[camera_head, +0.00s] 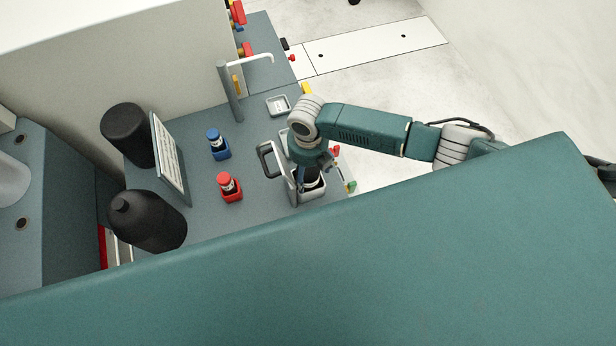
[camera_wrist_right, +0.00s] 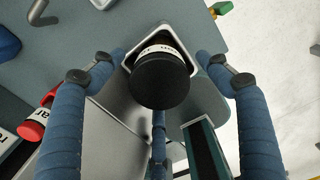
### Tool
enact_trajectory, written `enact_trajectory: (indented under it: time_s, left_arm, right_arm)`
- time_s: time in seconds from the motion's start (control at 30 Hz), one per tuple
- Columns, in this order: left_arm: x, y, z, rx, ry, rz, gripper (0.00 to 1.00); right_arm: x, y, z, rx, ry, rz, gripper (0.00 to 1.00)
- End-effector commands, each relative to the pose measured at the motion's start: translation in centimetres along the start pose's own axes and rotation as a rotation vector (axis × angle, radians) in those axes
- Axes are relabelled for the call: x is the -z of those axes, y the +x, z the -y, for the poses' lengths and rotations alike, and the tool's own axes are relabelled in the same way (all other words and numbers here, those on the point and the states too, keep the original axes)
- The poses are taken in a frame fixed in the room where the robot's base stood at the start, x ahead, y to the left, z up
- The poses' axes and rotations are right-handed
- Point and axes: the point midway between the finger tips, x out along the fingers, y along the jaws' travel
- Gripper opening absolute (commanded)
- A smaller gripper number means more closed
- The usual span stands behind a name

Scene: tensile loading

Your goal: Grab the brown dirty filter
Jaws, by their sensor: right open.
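My right gripper (camera_head: 313,176) points down over the front right of the grey-blue bench top. It is open. In the right wrist view its blue fingers (camera_wrist_right: 162,75) stand on both sides of a dark round cylinder (camera_wrist_right: 160,80) with a white label band, apart from it. The cylinder sits in a square pale holder (camera_wrist_right: 129,62). It looks nearly black, and I cannot tell whether it is the brown dirty filter. In the head view it is partly hidden by the gripper. My left gripper is not in view.
Two black containers (camera_head: 147,220) and a sign plate (camera_head: 170,158) stand farther left.

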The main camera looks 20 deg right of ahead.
Motion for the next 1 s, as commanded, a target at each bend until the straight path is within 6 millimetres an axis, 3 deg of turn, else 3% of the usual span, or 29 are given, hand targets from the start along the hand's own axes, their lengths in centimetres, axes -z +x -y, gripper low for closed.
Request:
enact_trajectory:
  time_s: [0.17,0.2,0.57,1.0]
  left_arm:
    - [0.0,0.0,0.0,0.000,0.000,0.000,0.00]
    - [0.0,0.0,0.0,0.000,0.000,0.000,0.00]
    - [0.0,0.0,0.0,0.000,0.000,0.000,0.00]
    - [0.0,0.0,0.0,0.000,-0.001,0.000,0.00]
  right_arm:
    - [0.0,0.0,0.0,0.000,0.000,0.001,0.76]
    - [0.0,0.0,0.0,0.000,0.000,0.001,0.72]
    - [-0.1,0.0,0.0,0.000,0.001,0.001,0.00]
    - [-0.2,-1.1,0.0,-0.002,0.002,0.003,0.00]
